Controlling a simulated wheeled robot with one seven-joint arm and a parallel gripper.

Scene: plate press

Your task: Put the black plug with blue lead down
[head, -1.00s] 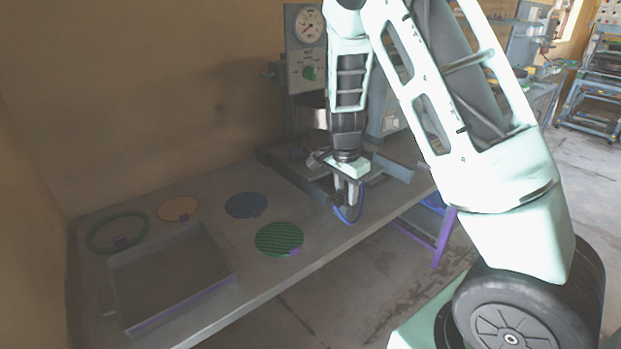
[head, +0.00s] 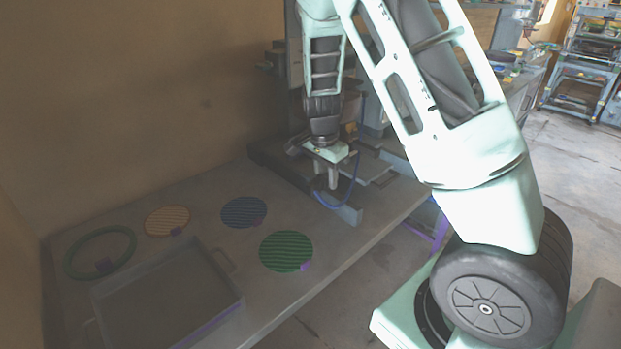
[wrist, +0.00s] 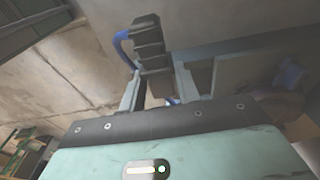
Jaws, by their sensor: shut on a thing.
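My gripper (head: 331,184) is shut on the black plug (wrist: 150,46) and points downward at the front of the press (head: 290,165). In the wrist view the ribbed plug stands out between the two fingers (wrist: 158,88). The blue lead (wrist: 122,47) curves away on the plug's left. In the head view the lead (head: 355,178) hangs in a loop beside and below the fingers, near the press's base. The plug is mostly hidden there, and I cannot tell whether it touches anything below.
On the bench (head: 235,297) lie a green disc (head: 285,250), a blue disc (head: 243,212), an orange disc (head: 167,220) and a green ring (head: 84,243). A grey tray (head: 218,312) stands at the front left. Bare bench lies between the discs and the press.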

